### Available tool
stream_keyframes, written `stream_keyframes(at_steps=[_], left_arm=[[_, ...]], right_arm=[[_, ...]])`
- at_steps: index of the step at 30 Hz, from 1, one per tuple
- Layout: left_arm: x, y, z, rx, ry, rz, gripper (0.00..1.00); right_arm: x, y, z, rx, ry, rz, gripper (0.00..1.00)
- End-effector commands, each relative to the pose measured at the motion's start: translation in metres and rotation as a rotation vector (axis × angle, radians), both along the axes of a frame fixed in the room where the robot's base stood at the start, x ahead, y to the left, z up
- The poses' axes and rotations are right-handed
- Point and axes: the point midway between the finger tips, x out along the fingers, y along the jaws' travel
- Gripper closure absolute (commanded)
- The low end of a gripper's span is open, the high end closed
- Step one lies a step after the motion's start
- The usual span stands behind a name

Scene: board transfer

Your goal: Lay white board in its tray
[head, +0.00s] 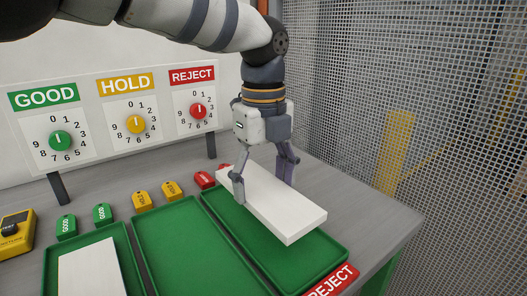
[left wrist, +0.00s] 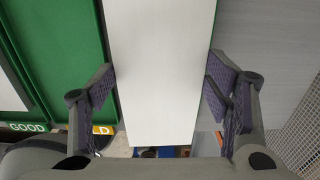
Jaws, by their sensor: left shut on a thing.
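A long white board (head: 272,205) is held over the right-hand green tray (head: 328,258), the one by the REJECT label. My left gripper (head: 264,186) comes down from above and is shut on the board across its width, nearer its far end. In the left wrist view the board (left wrist: 162,50) runs between the two purple-grey finger pads (left wrist: 160,92). I cannot tell how large the gap between board and tray floor is. Another white board (head: 91,272) lies in the left green tray (head: 127,262). My right gripper is not in view.
The middle green tray (head: 190,245) is empty. Green, yellow and red tags (head: 204,180) lie behind the trays. A panel with GOOD, HOLD and REJECT dials (head: 130,105) stands at the back. A yellow device (head: 16,235) sits left. A mesh fence (head: 400,100) borders the right.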

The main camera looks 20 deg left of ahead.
Motion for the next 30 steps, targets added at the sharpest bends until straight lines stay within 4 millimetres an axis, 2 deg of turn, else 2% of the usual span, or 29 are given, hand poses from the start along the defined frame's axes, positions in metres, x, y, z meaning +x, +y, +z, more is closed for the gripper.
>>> stream_keyframes(at_steps=[5, 12, 18, 30], left_arm=[[0.0, 0.0, -0.003, 0.001, 0.001, -0.006, 0.64], [-0.001, 0.001, -0.037, 0.001, 0.005, -0.006, 0.64], [-0.001, 0.0, -0.057, 0.001, 0.003, -0.005, 0.64], [-0.001, 0.0, -0.06, 0.0, -0.004, -0.005, 0.64]], right_arm=[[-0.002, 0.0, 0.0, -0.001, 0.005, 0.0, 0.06], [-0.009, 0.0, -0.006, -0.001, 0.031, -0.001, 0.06], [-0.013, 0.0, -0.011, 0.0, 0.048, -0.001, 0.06], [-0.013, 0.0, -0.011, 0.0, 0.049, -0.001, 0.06]])
